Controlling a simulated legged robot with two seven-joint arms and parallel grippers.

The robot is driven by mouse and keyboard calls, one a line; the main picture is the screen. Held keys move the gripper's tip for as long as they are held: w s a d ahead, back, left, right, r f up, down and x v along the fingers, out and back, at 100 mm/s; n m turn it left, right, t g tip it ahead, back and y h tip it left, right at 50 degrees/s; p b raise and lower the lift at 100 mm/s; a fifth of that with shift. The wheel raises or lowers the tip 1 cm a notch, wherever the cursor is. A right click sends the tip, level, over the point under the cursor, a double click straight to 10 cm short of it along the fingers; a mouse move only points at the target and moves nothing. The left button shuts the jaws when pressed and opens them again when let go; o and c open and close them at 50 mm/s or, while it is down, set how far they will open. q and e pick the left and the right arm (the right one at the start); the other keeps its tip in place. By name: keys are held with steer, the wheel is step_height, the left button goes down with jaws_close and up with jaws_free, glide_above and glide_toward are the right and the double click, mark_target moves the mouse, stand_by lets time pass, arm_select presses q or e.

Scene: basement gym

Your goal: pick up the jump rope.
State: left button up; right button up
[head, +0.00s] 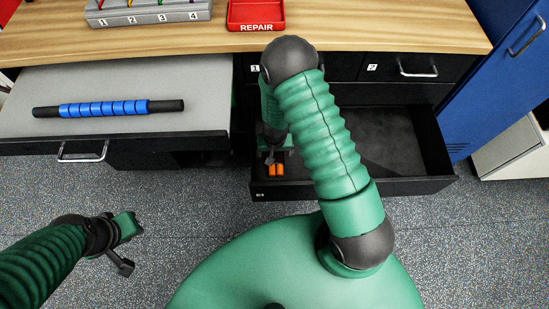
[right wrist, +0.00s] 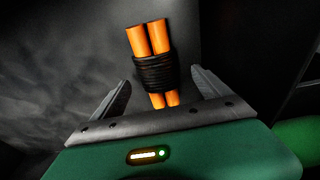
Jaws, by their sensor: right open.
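The jump rope (right wrist: 155,72) is a bundle with two orange handles and a black cord wound around their middle. In the right wrist view it lies between the two fingers of my right gripper (right wrist: 162,86), with space on both sides. In the head view the orange handles (head: 276,170) show at the left front of an open drawer, just below my right gripper (head: 273,156), and my arm hides part of the area. My right gripper is open and reaches down into the drawer. My left gripper (head: 124,240) hangs over the floor at the lower left, away from the rope.
The open black drawer (head: 352,188) has walls around the rope and a bare dark floor to the right. At left, a blue roller stick (head: 104,108) lies on a grey surface (head: 200,85). A red REPAIR tray (head: 256,27) and numbered rack (head: 150,18) stand on the wooden top.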

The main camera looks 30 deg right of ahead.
mark_target(276, 153)
steer(key=f, duration=0.3)
steer(key=shift+w+d+b, duration=0.2)
steer(key=shift+w+b, duration=0.05)
steer(key=shift+b, duration=0.15)
steer(key=shift+d+f, duration=0.1)
steer(key=shift+d, duration=0.15)
steer(key=shift+c, duration=0.5)
steer(key=shift+a, duration=0.25)
steer(key=c, duration=1)
steer(key=shift+d, duration=0.15)
steer(key=c, duration=0.6)
